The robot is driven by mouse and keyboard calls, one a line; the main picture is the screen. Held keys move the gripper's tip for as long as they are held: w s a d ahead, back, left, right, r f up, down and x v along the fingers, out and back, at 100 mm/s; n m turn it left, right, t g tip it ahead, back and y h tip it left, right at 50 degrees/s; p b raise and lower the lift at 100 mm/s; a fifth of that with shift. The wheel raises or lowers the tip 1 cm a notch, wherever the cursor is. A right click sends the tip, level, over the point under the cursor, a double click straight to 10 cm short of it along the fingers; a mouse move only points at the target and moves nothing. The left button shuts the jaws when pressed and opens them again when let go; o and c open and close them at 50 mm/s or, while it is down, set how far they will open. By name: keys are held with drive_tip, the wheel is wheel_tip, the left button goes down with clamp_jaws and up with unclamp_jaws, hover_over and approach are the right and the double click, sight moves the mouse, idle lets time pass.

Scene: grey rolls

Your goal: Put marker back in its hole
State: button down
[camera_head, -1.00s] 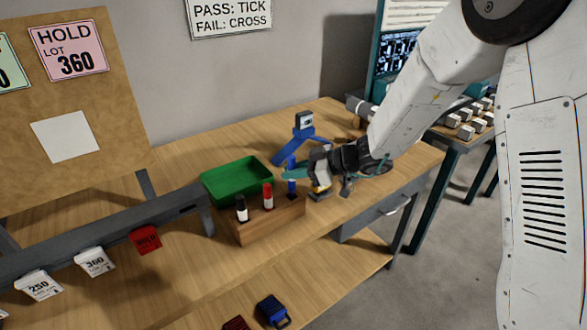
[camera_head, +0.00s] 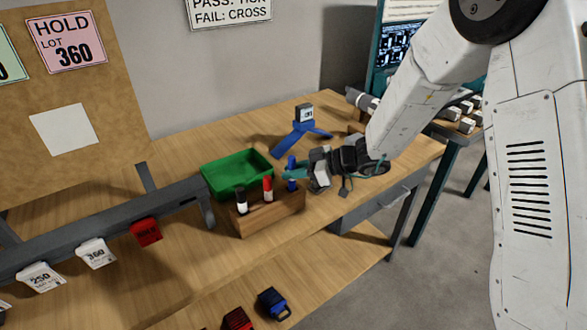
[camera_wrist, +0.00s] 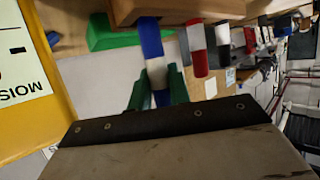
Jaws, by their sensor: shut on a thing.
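My gripper (camera_head: 290,173) has green fingers and is shut on the blue marker (camera_head: 291,162). In the wrist view the marker (camera_wrist: 157,70), blue with a white band, stands between the two fingers (camera_wrist: 157,90). The wooden block (camera_head: 265,219) with holes sits on the bench just below. The marker's lower end is at the block's right end. In the wrist view this end meets the edge of the block (camera_wrist: 190,10); I cannot tell whether it is inside a hole. A red marker (camera_head: 268,188) and a black marker (camera_head: 241,201) stand upright in the block.
A green tray (camera_head: 237,175) stands behind the block. A blue stand (camera_head: 300,136) is behind my gripper. A yellow thing with a label (camera_wrist: 60,90) is close by in the wrist view. A grey rail (camera_head: 110,238) with hanging tags lies left.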

drive_tip(key=shift+f, duration=1.35)
drive_tip(key=c, duration=1.2)
unclamp_jaws()
drive_tip(key=shift+c, duration=0.2)
drive_tip(key=v, duration=0.7)
drive_tip(key=shift+d, duration=0.35)
drive_tip(key=shift+s+r, duration=0.15)
